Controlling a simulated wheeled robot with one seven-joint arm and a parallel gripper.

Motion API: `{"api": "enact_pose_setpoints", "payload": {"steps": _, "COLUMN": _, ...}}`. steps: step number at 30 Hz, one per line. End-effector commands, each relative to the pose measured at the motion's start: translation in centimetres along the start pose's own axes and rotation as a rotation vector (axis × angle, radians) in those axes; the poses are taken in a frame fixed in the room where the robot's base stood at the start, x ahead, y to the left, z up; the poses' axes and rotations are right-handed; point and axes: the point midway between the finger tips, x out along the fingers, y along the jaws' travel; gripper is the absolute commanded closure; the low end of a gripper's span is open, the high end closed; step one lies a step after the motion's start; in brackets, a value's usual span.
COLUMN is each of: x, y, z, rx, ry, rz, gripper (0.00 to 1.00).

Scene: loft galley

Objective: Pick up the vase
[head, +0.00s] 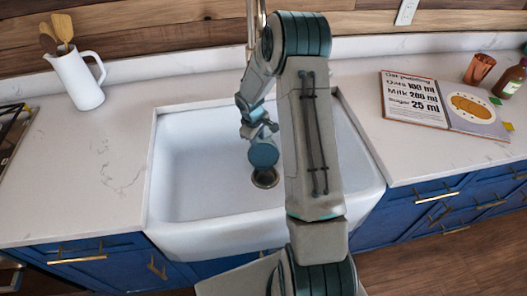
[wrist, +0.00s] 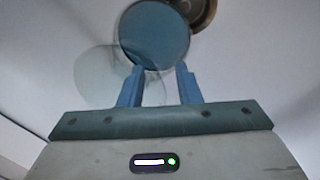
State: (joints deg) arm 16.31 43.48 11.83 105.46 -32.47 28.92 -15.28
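A round blue thing (head: 263,153) is in the white sink beside the drain; I take it to be the vase, but its full shape is hidden. In the wrist view it appears as a blue disc (wrist: 153,35) just beyond my fingertips. My gripper (wrist: 158,72) is open, with a gap between its two blue fingers. Contact with the blue thing cannot be told. A faint, see-through round shape (wrist: 105,75) shows at the left finger and partly between the fingers; I cannot tell whether it is glass or shadow. In the head view my arm partly covers this area.
The sink (head: 185,170) has raised walls around my gripper, with a drain (head: 266,178) at its bottom. A white pitcher (head: 78,82) with wooden utensils stands left on the counter. An open book (head: 415,100), a copper cup (head: 479,68) and a brown bottle (head: 509,80) are right.

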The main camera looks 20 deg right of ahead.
Motion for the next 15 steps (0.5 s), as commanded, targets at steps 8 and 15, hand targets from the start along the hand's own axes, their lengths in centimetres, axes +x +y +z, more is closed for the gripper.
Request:
{"api": "enact_pose_setpoints", "payload": {"steps": 8, "x": 0.21, "y": 0.03, "z": -0.04, "rx": 0.000, "ry": 0.001, "rz": 0.001, "gripper": 0.72}}
{"api": "enact_pose_setpoints", "payload": {"steps": 15, "x": 0.20, "y": 0.02, "z": -0.04, "rx": 0.000, "ry": 0.001, "rz": 0.001, "gripper": 1.00}}
